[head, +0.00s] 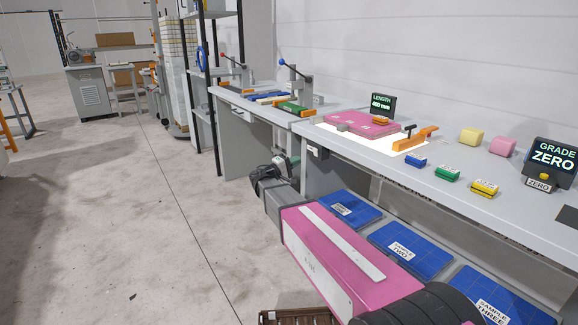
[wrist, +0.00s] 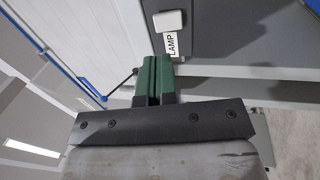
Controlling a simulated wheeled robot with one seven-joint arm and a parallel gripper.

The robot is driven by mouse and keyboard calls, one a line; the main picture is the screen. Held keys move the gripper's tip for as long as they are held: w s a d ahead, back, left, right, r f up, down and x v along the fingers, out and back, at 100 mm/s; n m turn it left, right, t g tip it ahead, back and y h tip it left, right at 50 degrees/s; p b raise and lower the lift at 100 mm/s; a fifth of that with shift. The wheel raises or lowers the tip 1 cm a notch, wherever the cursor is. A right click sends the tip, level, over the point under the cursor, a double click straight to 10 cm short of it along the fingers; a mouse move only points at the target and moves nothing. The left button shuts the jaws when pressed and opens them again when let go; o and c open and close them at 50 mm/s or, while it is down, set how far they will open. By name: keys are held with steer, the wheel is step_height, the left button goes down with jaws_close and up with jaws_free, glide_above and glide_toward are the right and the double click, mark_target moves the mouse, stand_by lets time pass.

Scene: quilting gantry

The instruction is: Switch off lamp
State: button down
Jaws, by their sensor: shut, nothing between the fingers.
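A white rocker-like switch (wrist: 169,22) sits on a grey panel at the top of the wrist view, with a white LAMP label (wrist: 172,45) beside it. My gripper (wrist: 154,60) has its green fingers shut and empty, just below and left of the label. Contact with the panel cannot be told. In the head view my gripper (head: 292,161) is at the front of the workbench, below its top edge. A bright white lit panel (head: 398,158) lies on the bench top under a pink block (head: 362,123); it looks lit.
The grey bench (head: 440,182) carries an orange clamp (head: 416,139), coloured blocks and a GRADE ZERO display (head: 552,158). Blue sample trays (head: 410,248) lie on the lower shelf. A brown crate (head: 298,316) is on the floor. Open floor lies to the left.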

mark_target(315, 150)
steer(key=x, duration=0.8)
steer(key=shift+w+d+r+g+y, duration=0.25)
steer(key=shift+d+g+y, duration=0.1)
steer(key=shift+y, duration=0.25)
steer(key=shift+s+a, duration=0.15)
steer(key=shift+s, duration=0.05)
steer(key=s+a+r, duration=0.3)
steer(key=s+a, duration=0.4)
steer(key=a, duration=0.5)
